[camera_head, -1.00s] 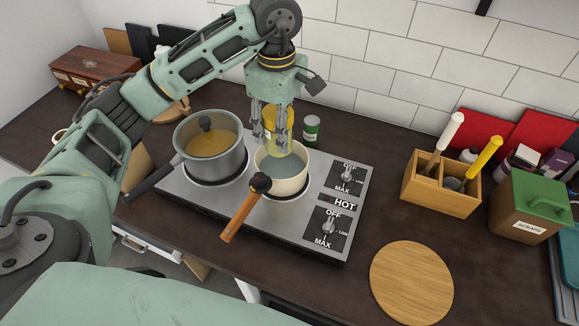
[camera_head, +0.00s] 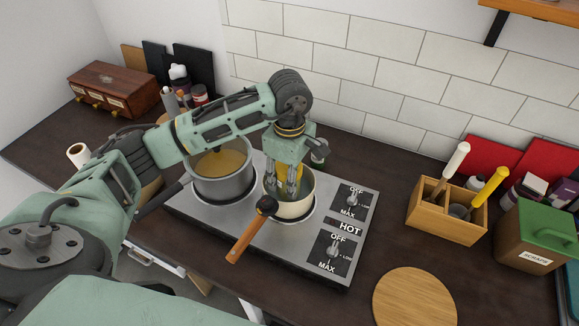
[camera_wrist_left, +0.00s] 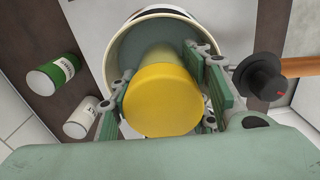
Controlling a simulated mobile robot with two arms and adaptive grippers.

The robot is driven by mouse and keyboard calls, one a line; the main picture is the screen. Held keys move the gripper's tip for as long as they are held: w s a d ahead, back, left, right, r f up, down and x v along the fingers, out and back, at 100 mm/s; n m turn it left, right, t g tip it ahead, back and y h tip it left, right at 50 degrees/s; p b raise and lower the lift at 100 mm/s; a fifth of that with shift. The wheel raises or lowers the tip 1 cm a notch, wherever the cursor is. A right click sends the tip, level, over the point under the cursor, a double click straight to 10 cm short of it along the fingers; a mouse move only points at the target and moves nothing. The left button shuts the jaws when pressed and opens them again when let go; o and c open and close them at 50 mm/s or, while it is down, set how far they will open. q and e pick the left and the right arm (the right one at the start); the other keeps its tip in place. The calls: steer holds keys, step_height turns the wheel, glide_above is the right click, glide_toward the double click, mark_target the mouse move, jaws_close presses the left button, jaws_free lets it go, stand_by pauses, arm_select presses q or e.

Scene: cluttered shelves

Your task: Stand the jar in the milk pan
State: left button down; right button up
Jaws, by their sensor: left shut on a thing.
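The jar (camera_wrist_left: 162,100) has a wide yellow lid, seen from above in the left wrist view. My left gripper (camera_head: 284,191) is shut on it, one finger on each side. In the head view the fingers hide most of the jar, and only a strip of yellow shows between them. The cream milk pan (camera_head: 301,208) with a wooden handle (camera_head: 245,238) stands on the right burner. The gripper and jar are down inside its rim, and the pan also shows around the jar in the left wrist view (camera_wrist_left: 120,48). Whether the jar's base touches the pan floor is hidden.
A grey pot (camera_head: 228,186) with orange contents stands on the left burner, close beside the milk pan. A green-labelled container (camera_head: 319,152) stands behind the pan. The hob's knobs (camera_head: 353,197) are to the right. A round wooden board (camera_head: 414,298) lies at the front right.

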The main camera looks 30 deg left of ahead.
arm_select(q)
steer(key=shift+f, duration=0.7)
steer(key=shift+f, duration=0.2)
steer(key=c, duration=1.3)
jaws_free()
steer(key=shift+o, duration=0.2)
